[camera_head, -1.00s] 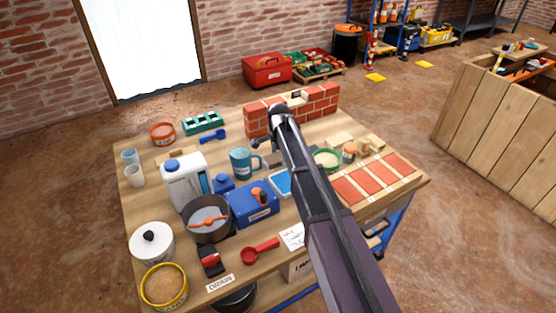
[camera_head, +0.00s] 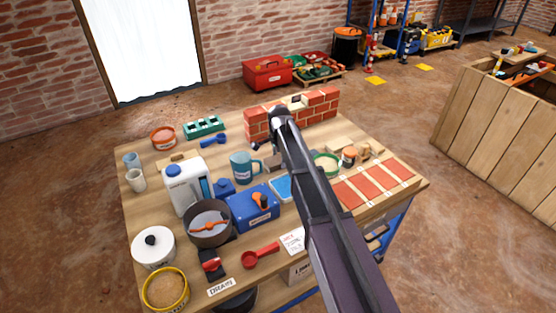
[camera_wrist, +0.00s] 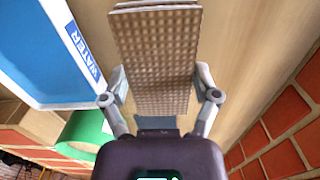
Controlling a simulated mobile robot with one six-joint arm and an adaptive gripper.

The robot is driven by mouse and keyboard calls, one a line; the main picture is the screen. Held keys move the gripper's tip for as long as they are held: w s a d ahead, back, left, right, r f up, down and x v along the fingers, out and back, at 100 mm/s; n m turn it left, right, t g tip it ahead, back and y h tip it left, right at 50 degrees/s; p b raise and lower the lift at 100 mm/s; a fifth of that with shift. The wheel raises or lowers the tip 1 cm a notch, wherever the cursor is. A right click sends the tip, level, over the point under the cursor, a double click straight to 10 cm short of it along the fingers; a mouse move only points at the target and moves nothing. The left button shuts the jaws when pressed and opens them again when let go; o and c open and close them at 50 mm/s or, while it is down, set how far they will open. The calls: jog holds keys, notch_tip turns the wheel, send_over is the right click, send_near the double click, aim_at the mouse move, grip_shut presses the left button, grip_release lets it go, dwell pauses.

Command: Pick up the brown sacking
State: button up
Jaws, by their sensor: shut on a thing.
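The brown sacking (camera_wrist: 155,60) shows in the wrist view as a flat piece with a coarse woven grid pattern and a paler top edge. My gripper (camera_wrist: 160,76) is shut on it, with one grey finger at each side. I cannot tell whether the sacking touches the wooden tabletop behind it. In the head view my arm covers most of the gripper and the sacking, over the middle of the workbench (camera_head: 290,225).
A blue tray marked WATER (camera_wrist: 50,65) lies left of the sacking in the wrist view. A low brick wall (camera_head: 322,103) stands behind. A teal mug (camera_head: 241,167) and blue box (camera_head: 254,210) stand left.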

aim_at(279, 159)
jog(key=shift+r+p, duration=4.1)
jog(key=shift+r, duration=0.3)
jog(key=o, duration=0.5)
jog(key=shift+c, duration=0.2)
jog(key=c, duration=0.3)
notch_tip(279, 159, up, 36)
jog(key=p, duration=3.6)
jog(key=shift+w, duration=0.1)
